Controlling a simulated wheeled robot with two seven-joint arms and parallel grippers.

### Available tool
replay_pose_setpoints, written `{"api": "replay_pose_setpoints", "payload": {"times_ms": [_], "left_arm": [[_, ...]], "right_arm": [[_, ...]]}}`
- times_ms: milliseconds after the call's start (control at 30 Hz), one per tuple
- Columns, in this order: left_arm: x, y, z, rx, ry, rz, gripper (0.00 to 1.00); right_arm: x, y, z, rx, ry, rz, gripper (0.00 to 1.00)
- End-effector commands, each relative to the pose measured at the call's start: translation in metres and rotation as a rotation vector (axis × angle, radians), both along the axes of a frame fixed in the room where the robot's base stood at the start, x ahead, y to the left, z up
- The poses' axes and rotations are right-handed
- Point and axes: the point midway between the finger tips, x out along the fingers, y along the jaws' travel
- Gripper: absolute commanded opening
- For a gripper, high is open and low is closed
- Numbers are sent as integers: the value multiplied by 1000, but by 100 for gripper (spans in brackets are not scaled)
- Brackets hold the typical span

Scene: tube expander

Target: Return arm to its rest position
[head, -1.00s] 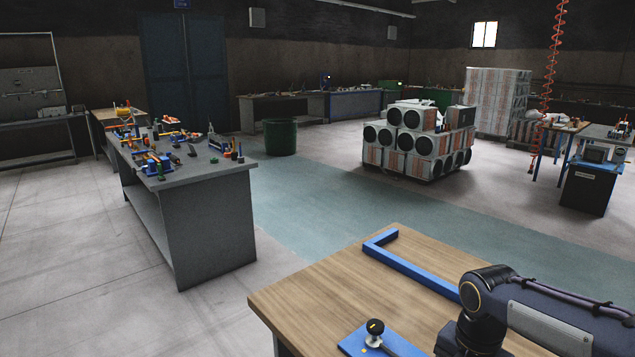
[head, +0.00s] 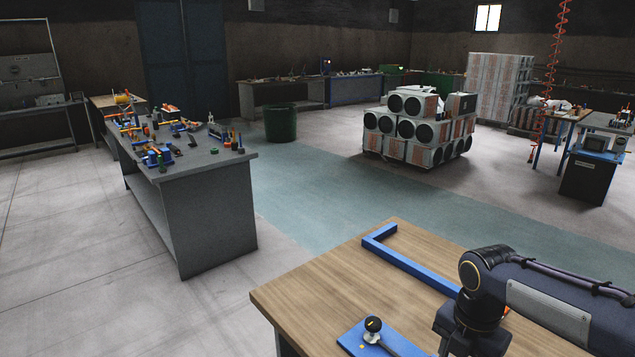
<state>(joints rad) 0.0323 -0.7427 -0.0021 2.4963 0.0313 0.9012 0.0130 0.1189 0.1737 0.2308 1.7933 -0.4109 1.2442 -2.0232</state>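My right arm comes in from the lower right in the head view, over the near wooden table (head: 330,278). Its elbow is bent and its lower link runs down out of the bottom of the picture. My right gripper is out of view below the frame. My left arm and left gripper do not show. A blue plate with a black-knobbed lever (head: 373,325) sits at the table's front edge. A blue angled bar (head: 408,264) lies along the table's far side, partly hidden by my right arm.
A grey workbench (head: 212,215) with several tools stands at the left. A green bin (head: 280,124) stands behind it. Stacked white boxes with round black openings (head: 415,135) stand on the floor beyond. The floor between the benches is clear.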

Motion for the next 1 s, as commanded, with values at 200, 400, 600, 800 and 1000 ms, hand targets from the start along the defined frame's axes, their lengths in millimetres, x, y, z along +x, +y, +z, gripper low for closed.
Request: {"api": "replay_pose_setpoints", "payload": {"times_ms": [200, 400, 600, 800, 1000], "left_arm": [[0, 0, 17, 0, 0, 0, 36], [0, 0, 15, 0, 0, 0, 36], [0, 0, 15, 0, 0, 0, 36], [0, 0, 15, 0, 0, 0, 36], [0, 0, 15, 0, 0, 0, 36]], "right_arm": [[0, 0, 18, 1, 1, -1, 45], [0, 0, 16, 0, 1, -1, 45], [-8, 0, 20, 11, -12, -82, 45], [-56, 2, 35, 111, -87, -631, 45], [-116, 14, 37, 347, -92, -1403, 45]]}}
